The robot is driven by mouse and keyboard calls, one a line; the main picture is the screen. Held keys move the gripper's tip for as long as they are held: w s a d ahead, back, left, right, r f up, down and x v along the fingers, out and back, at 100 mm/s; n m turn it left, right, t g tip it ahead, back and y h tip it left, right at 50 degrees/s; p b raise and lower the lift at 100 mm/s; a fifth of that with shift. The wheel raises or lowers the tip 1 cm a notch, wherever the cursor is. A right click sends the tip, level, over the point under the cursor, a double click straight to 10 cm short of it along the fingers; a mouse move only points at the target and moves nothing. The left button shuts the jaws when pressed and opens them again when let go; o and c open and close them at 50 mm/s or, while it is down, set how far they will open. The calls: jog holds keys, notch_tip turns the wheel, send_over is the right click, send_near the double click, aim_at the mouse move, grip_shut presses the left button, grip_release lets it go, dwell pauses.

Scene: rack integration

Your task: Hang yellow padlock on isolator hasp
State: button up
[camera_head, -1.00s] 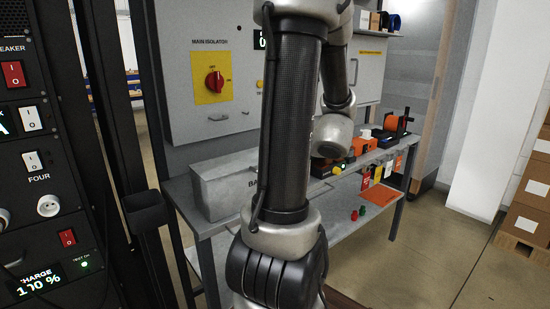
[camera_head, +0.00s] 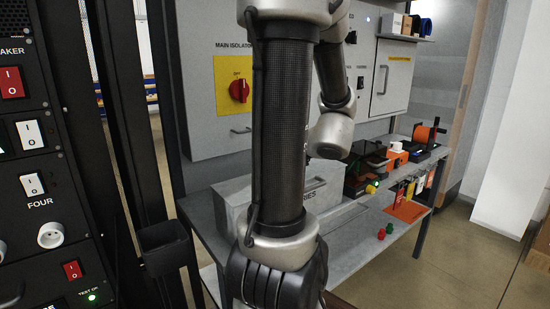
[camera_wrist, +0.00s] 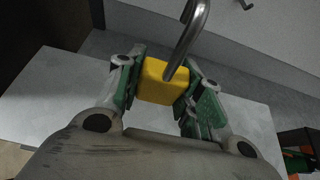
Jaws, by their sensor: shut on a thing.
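My gripper (camera_wrist: 161,88) is shut on the yellow padlock (camera_wrist: 159,84) in the wrist view, with a green-and-grey finger on each side of its body. The padlock's bare metal shackle (camera_wrist: 190,32) points up, away from the gripper. In the head view, my arm hides the gripper and padlock. The main isolator, a red rotary knob (camera_head: 239,90) on a yellow plate (camera_head: 222,101), is on the grey cabinet left of my arm. I cannot clearly make out a separate hasp there. A small grey handle (camera_head: 240,131) is below the plate.
A grey bench (camera_head: 348,238) stands below the cabinet (camera_head: 199,140). A grey box (camera_head: 233,214) sits on it, partly behind my arm. Black and orange devices (camera_head: 367,168) stand at the bench's right. A black rack (camera_head: 62,180) is close on the left.

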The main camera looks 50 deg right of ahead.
jog(key=shift+w, duration=0.1)
dwell(0.3)
jog(key=w+d, duration=0.2)
jog(key=w, duration=0.5)
jog(key=w+d+f, duration=0.1)
jog(key=w, duration=0.7)
jog(key=shift+w+d, duration=0.15)
jog(key=shift+d, duration=0.2)
dwell(0.5)
jog(key=shift+r, duration=0.5)
dwell(0.6)
jog(key=shift+f, duration=1.15)
